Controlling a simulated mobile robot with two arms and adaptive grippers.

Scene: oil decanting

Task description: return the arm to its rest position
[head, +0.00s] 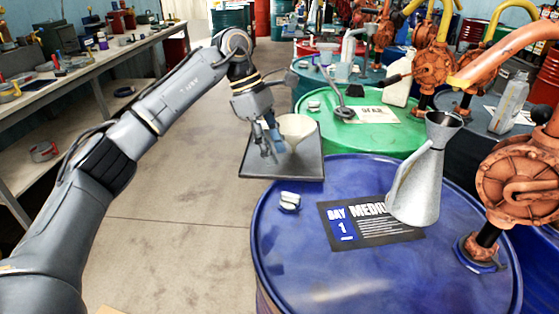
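My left arm reaches in from the left, and my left gripper (271,152) points down over a dark square tray (282,170). Its fingers look apart with nothing clearly between them. A cream funnel-shaped vessel (297,126) is just to the right of the gripper, at the tray. The gripper covers part of the vessel, and I cannot tell whether they touch. My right gripper is not in view.
A blue drum (300,245) with a label fills the lower right. A metal pouring can (418,180) stands on it. An orange pump (520,185) rises at right. A green drum (350,138) is behind. A workbench (75,75) lines the left; the floor (170,190) between is clear.

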